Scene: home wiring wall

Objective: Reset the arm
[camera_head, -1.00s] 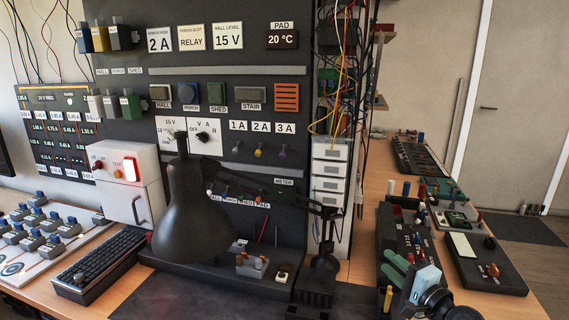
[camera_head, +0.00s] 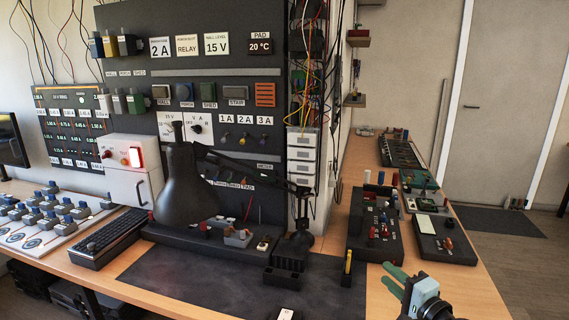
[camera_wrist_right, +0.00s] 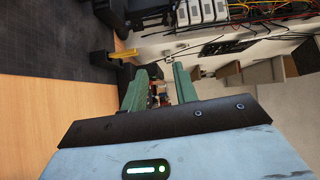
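My right gripper (camera_head: 388,275) has green fingers and a pale blue body. It is at the lower right in the head view, over the wooden bench's front right part, in front of the black box with knobs (camera_head: 376,225). In the right wrist view the two green fingers (camera_wrist_right: 160,88) stand apart. Nothing shows clasped between them. My left gripper is in neither view.
The wooden bench (camera_head: 480,290) carries a dark mat (camera_head: 215,285), a black desk lamp (camera_head: 187,185), a keyboard (camera_head: 110,238) and a yellow-tipped black holder (camera_head: 347,268). The wiring panel (camera_head: 215,125) stands behind. Clear floor lies at right.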

